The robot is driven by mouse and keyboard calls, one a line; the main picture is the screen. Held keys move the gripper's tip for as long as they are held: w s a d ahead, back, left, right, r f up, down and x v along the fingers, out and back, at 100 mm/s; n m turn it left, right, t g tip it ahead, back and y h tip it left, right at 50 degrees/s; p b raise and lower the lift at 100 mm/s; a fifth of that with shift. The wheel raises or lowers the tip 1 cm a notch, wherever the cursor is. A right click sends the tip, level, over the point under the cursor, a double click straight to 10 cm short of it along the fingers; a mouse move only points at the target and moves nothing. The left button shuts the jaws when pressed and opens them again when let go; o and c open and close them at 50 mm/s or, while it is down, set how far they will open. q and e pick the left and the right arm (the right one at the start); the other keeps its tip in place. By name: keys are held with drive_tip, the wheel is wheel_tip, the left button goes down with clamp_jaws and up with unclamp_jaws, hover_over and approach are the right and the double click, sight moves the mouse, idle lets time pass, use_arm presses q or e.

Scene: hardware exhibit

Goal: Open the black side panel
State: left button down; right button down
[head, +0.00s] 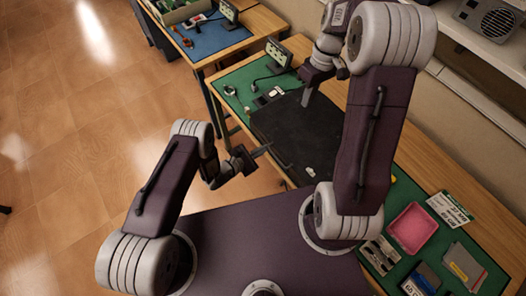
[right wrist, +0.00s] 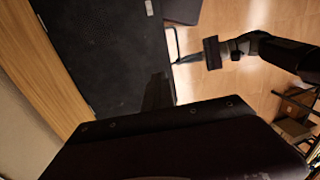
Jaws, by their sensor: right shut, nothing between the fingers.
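The black side panel (head: 295,130) is a flat, dark, roughly rectangular surface over the green mat at the middle table. It also fills the upper left of the right wrist view (right wrist: 100,45). My right gripper (head: 307,97) is shut and empty, pointing down at the panel's far edge; whether it touches is unclear. My left gripper (head: 264,150) is beside the panel's left edge, with its fingers pointing toward it. It also shows in the right wrist view (right wrist: 186,60). Its finger gap is too small to judge. My right arm hides the panel's right part.
A small screen on a stand (head: 279,53) and small parts lie beyond the panel. A pink tray (head: 411,228), cards and boxes lie at the lower right. Another table with a blue mat (head: 212,38) stands at the back left. Tiled floor at left is free.

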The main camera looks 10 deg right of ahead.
drive_tip(key=c, duration=1.5)
unclamp_jaws()
drive_tip(key=r, duration=0.4)
drive_tip(key=d+r, duration=0.1)
drive_tip(key=r, duration=0.7)
drive_tip(key=shift+w+d, duration=0.4)
